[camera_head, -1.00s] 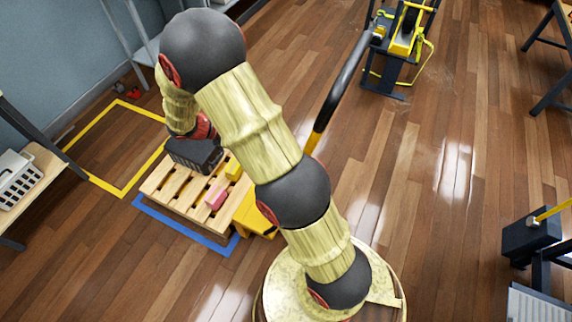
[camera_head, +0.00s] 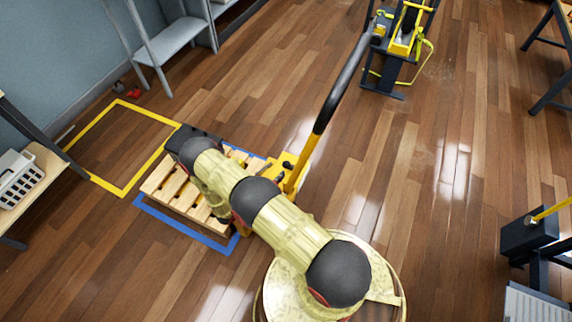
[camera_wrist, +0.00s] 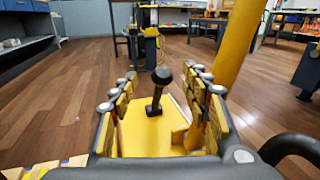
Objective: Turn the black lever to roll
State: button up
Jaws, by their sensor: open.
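The black lever (camera_wrist: 156,95) has a round knob and stands up from a yellow housing (camera_wrist: 150,135) in the wrist view. My gripper (camera_wrist: 164,82) is open, with one finger to the left of the lever and one to the right. The knob appears ahead of the palm, between the spread fingers, with visible gaps on both sides. I cannot tell exactly how far off the knob is. In the head view my arm covers my gripper. The yellow pallet jack (camera_head: 293,178) with its long black-gripped handle (camera_head: 345,85) stands beside my arm.
A wooden pallet (camera_head: 160,180) lies on the floor within a blue tape outline (camera_head: 190,235). A yellow tape square (camera_head: 104,187) is at left. The jack's yellow handle post (camera_wrist: 238,45) rises close on the right in the wrist view. Open wooden floor spreads beyond.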

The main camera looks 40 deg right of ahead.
aim_at(284, 167)
jog(key=shift+n+t, duration=0.3)
jog(key=shift+n, duration=0.1)
jog(key=d, duration=0.2)
jog(key=d+f+b, duration=0.1)
jog(key=d, duration=0.2)
jog(key=d+f+b, duration=0.1)
jog(key=d, duration=0.1)
jog(key=shift+w+d+f, duration=0.1)
jog(key=shift+w+d, duration=0.05)
jog(key=shift+d, duration=0.2)
jog(key=c, duration=1.1)
grip_shut()
